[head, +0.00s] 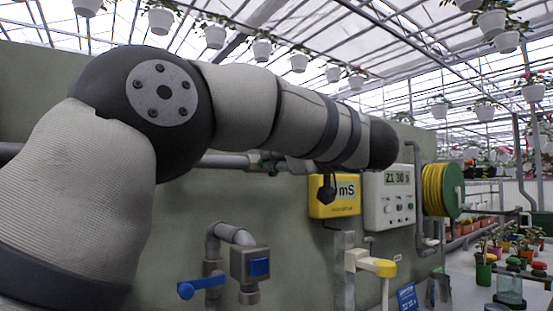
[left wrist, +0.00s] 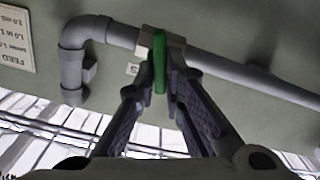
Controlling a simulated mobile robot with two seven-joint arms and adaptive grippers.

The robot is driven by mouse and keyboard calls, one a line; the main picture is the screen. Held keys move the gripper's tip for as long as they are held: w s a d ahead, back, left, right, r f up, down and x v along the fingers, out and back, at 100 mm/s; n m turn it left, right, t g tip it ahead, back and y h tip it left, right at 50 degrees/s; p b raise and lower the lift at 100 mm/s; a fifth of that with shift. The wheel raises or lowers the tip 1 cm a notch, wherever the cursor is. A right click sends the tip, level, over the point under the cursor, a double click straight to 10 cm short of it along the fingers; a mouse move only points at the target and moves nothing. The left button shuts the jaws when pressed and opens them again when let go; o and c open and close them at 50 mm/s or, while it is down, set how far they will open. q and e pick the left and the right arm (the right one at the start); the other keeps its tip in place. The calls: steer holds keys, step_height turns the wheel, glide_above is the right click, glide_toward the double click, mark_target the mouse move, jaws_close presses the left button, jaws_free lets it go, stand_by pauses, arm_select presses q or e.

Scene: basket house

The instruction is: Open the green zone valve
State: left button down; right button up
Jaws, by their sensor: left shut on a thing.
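The green valve handle (left wrist: 160,66) shows in the left wrist view as a narrow green bar seen nearly edge-on. It stands in front of a pale valve body (left wrist: 146,44) on a grey pipe along the wall. My left gripper (left wrist: 162,78) is shut on the handle, with one finger on each side of it. In the head view my left arm reaches across to the right and hides this handle and most of the gripper. My right gripper is not in view.
Potted plants fill the right side.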

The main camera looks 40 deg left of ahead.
arm_select(q)
steer(key=shift+s+f+n, duration=0.1)
steer(key=shift+f+n, duration=0.1)
steer(key=shift+n, duration=3.3)
steer(key=shift+s+f+n, duration=0.1)
steer(key=shift+f+n, duration=0.05)
steer(key=shift+n, duration=3.65)
steer(key=c, duration=1.7)
jaws_free()
